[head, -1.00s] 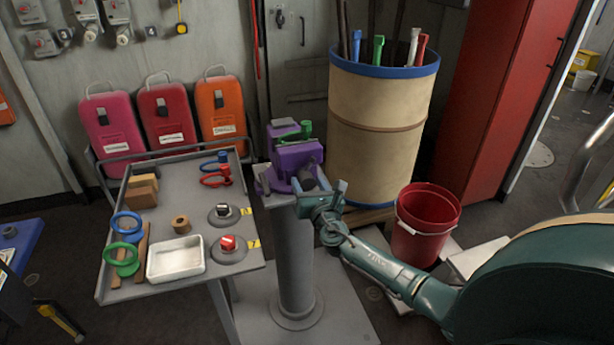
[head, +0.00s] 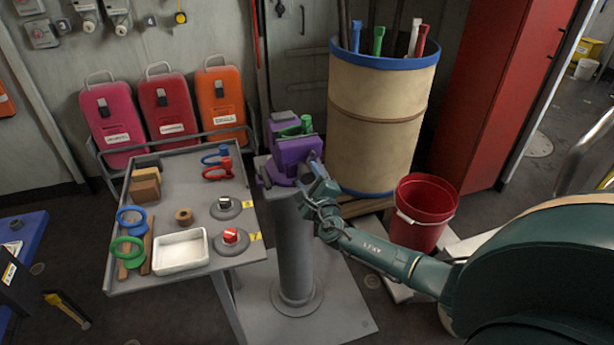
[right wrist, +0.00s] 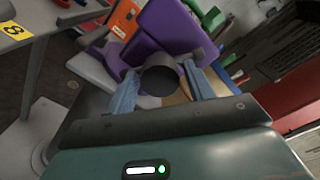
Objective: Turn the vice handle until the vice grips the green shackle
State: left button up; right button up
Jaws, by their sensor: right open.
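The purple vice (head: 290,158) stands on a grey pedestal (head: 292,245) in the head view. The green shackle (head: 302,126) sits at the top of the vice, between its jaws; I cannot tell how tight the jaws are. My right gripper (head: 316,172) is open at the front of the vice, at its handle end. In the right wrist view its two blue fingers (right wrist: 160,84) stand on either side of a dark round end piece (right wrist: 158,74) of the vice screw. I cannot tell if they touch it. The handle is mostly hidden by the gripper. My left gripper is not in view.
A grey trolley (head: 180,195) left of the vice holds several shackles, wooden blocks, a white tray (head: 180,252) and two knobs.

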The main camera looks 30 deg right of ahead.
jog(key=n, duration=1.2)
jog(key=shift+c, duration=0.5)
jog(key=c, duration=0.9)
jog(key=shift+f+m+b, duration=0.25)
jog(key=shift+m+b, duration=0.4)
jog(key=shift+m, duration=0.45)
jog(key=shift+c, duration=0.2)
jog(key=m+b, duration=0.1)
jog(key=m, duration=0.3)
jog(key=shift+b, duration=0.3)
jog(key=m+b, duration=0.2)
jog(key=m, duration=0.4)
jog(key=shift+w, duration=0.1)
jog(key=shift+r+m+b, duration=0.1)
jog(key=shift+m+b, duration=0.3)
jog(key=shift+m, duration=0.4)
jog(key=shift+r+m, duration=0.1)
jog(key=shift+m, duration=0.3)
